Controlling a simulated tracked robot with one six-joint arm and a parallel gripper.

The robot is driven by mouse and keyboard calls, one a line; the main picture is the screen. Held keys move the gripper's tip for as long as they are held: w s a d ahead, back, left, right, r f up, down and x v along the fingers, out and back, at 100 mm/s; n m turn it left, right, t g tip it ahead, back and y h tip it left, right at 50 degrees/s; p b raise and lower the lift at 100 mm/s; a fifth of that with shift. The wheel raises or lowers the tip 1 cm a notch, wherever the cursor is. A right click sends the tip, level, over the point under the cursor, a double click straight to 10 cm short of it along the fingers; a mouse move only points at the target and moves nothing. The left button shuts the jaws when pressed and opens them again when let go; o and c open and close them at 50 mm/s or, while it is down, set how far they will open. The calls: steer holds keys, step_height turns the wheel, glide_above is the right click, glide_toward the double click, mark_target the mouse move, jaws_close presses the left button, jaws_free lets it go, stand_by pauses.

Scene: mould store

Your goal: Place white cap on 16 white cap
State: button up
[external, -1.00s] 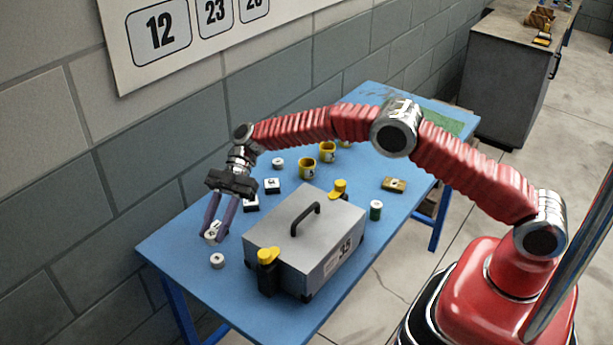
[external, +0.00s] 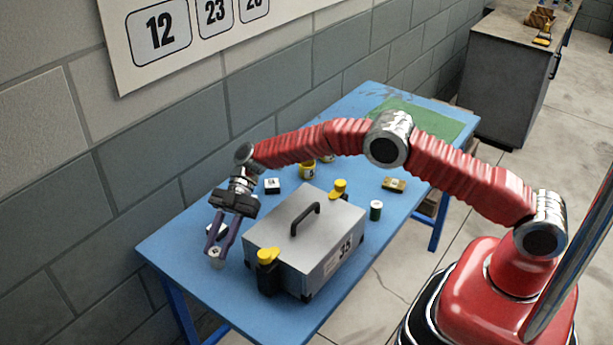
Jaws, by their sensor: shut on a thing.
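My gripper (external: 216,248) is at the left front of the blue table, pointing down, its purple fingers shut on a small white cap (external: 215,252). A second pale cap (external: 216,264) shows just under the held one, mostly hidden by it and the fingertips. I cannot tell whether the two touch. The number on either cap is too small to read.
A grey case (external: 305,240) with a handle and yellow-topped clamps stands close right of my gripper. Behind are a black-and-white block (external: 272,186), a yellow cup (external: 308,170), a green-sided can (external: 376,210) and a brown block (external: 393,184). The table's (external: 180,262) front left is clear.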

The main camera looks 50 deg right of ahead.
steer(key=o, duration=1)
steer(key=shift+d+r, duration=0.1)
steer(key=v, duration=1.1)
steer(key=shift+d+r, duration=0.15)
steer(key=shift+d, duration=0.2)
steer(key=shift+w, duration=0.1)
steer(key=shift+r, duration=0.1)
